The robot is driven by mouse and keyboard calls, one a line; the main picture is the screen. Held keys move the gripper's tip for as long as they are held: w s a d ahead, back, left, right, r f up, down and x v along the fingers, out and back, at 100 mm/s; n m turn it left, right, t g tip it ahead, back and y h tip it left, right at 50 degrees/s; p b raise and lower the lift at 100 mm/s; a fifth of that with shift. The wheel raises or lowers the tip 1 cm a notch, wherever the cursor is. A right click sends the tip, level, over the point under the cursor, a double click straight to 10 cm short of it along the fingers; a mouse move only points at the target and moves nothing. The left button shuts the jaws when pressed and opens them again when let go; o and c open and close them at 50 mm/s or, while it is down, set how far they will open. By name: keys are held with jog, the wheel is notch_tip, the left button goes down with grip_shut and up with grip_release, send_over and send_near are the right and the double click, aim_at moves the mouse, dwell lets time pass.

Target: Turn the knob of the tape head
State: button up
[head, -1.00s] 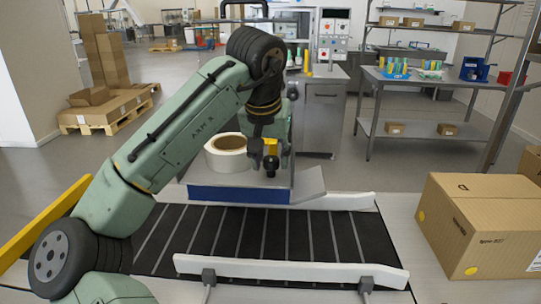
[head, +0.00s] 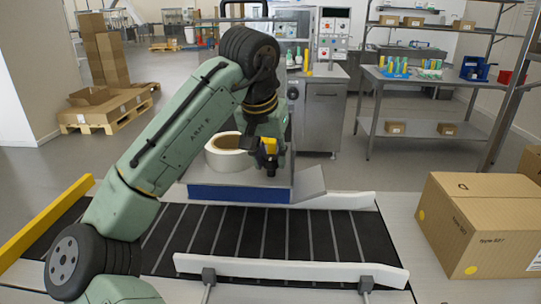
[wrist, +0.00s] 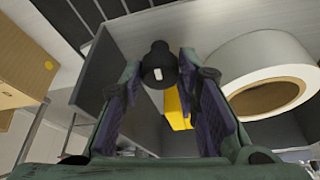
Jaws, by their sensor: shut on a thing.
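The tape head stands at the far side of the conveyor, with a blue-edged base (head: 235,193), a roll of white tape (head: 226,160) and a yellow part (head: 270,146). My gripper (head: 262,155) is at the tape head, just right of the roll. In the wrist view the black knob (wrist: 158,64) with a small white mark sits between the fingertips of my gripper (wrist: 160,75). The fingers are shut on the knob. The yellow part (wrist: 177,108) lies just behind it, and the tape roll (wrist: 265,72) is to the right.
The black conveyor (head: 255,238) runs in front, with white guide rails (head: 290,268) along it. A closed cardboard box (head: 485,225) stands at the right. A steel table (head: 430,88) and a grey cabinet (head: 322,115) stand behind.

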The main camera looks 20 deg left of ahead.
jog(key=m, duration=0.2)
jog(key=m+h, duration=0.1)
jog(key=m, duration=0.1)
jog(key=shift+a+h, duration=0.15)
jog(key=shift+h, duration=0.15)
jog(key=m, duration=0.2)
jog(key=m+g+h, duration=0.1)
jog(key=m, duration=0.1)
jog(key=shift+w+a+m+h, duration=0.1)
jog(key=shift+m+h, duration=0.2)
jog(key=shift+m, duration=0.1)
jog(key=m, duration=0.2)
jog(key=m+g, duration=0.1)
jog(key=m, duration=0.1)
jog(key=shift+w+a+g+h, duration=0.1)
jog(key=shift+g+h, duration=0.2)
jog(key=shift+h, duration=0.1)
jog(key=shift+m+g, duration=0.6)
jog(key=shift+m, duration=1.2)
jog(key=shift+w, duration=0.1)
jog(key=o, duration=0.9)
jog(key=shift+h, duration=0.3)
jog(key=shift+r, duration=0.15)
jog(key=shift+v, duration=3.65)
